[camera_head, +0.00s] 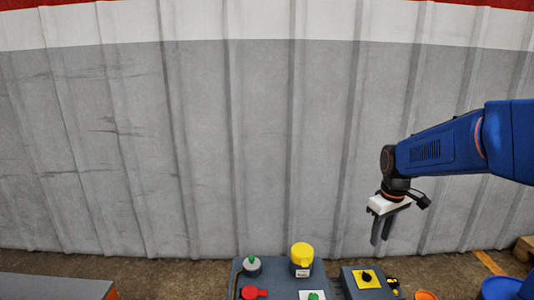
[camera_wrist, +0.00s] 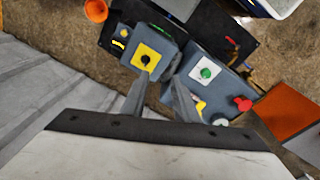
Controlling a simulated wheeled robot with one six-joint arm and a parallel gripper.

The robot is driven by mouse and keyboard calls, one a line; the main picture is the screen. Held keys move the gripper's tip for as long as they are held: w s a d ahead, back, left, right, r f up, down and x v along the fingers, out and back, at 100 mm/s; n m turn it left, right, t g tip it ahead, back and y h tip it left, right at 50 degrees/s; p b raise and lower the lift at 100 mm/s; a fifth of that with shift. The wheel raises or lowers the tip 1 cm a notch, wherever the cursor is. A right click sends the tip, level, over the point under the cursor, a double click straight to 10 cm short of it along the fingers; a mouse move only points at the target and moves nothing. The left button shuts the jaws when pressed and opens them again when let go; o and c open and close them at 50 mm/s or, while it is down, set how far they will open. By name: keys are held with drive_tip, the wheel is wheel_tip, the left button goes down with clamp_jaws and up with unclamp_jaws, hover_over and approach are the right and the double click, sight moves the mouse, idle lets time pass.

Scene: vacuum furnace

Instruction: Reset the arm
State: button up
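My arm comes in from the right in the head view, blue with a dark wrist, and my gripper (camera_head: 382,229) points down in front of the wall. It hangs above the grey control boxes, apart from them. In the wrist view my gripper (camera_wrist: 159,80) shows its two grey fingers with a gap between them and nothing held. Below it are a box with a yellow plate and black knob (camera_wrist: 146,59) and a box with a white plate and green knob (camera_wrist: 207,72). The yellow-plated box also shows in the head view (camera_head: 367,279).
A yellow cylinder (camera_head: 302,254), a red knob (camera_head: 253,292) and a grey-green knob (camera_head: 252,264) sit on the larger box. An orange cone-like thing (camera_wrist: 96,10) stands nearby. The corrugated wall (camera_head: 220,160) is close behind. An orange-topped block (camera_wrist: 287,112) lies right in the wrist view.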

drive_tip(key=s+a+r+m+t, duration=0.1)
drive_tip(key=s+a+m, duration=0.1)
drive_tip(key=s, duration=1.1)
drive_tip(key=s+a+r+m+t, duration=0.1)
drive_tip(key=s+a, duration=0.3)
drive_tip(key=s, duration=0.9)
drive_tip(key=shift+r+m+t, duration=0.25)
drive_tip(key=shift+m+t, duration=0.55)
